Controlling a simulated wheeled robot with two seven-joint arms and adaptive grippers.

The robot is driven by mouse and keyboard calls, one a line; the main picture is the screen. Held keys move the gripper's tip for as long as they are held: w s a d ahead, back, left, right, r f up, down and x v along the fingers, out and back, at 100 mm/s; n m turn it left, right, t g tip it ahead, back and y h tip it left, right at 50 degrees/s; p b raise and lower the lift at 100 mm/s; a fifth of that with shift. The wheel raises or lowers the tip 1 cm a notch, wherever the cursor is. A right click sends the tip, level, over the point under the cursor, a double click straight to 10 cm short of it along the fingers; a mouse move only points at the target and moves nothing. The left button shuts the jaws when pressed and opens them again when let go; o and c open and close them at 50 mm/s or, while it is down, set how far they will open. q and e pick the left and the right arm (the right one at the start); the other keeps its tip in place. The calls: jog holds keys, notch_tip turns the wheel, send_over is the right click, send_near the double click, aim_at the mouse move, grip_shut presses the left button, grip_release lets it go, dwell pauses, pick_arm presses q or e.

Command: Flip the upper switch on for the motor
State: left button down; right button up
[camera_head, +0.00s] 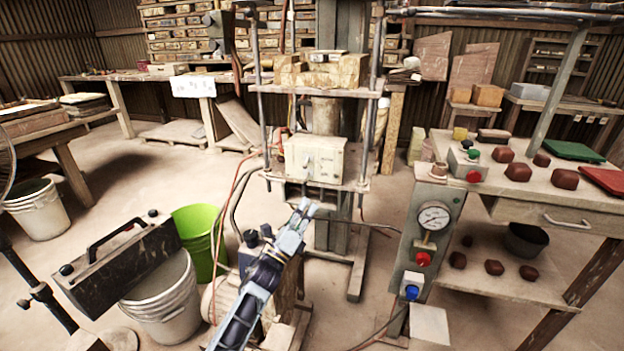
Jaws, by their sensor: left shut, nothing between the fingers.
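A cream box (314,158) with small dark fittings on its front is fixed to the tile press, in the middle of the view. It may carry the motor's switch, but the fittings are too small to tell their position. My left gripper (305,206) is shut and empty. It points up toward the box and shows just below it in the picture; I cannot tell the gap in depth. A grey control panel (431,240) with a round gauge, a red knob (423,259) and a blue knob (412,292) stands to the right. My right gripper is out of view.
The press's steel posts (259,100) and hanging cables flank the box. A green bucket (200,230) and a white bucket (165,305) stand at left. At right, a workbench (560,200) holds reddish clay lumps and a small button box.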

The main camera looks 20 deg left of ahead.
pick_arm(q)
jog(key=shift+m, duration=0.6)
jog(key=shift+w+r, duration=0.1)
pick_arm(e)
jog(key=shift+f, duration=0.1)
pick_arm(q)
jog(key=b, duration=0.1)
send_near(330, 172)
jog(key=w, duration=0.1)
jog(key=shift+b+x, duration=0.7)
jog(key=shift+x, duration=1.95)
jog(key=shift+s+a+r+b, duration=0.15)
jog(key=shift+s+a+r, duration=0.25)
jog(key=shift+a, duration=0.3)
jog(key=shift+s+a+r+b, duration=0.15)
jog(key=shift+s+a+r, duration=0.25)
jog(key=shift+a, duration=0.3)
jog(key=shift+a+r, duration=0.2)
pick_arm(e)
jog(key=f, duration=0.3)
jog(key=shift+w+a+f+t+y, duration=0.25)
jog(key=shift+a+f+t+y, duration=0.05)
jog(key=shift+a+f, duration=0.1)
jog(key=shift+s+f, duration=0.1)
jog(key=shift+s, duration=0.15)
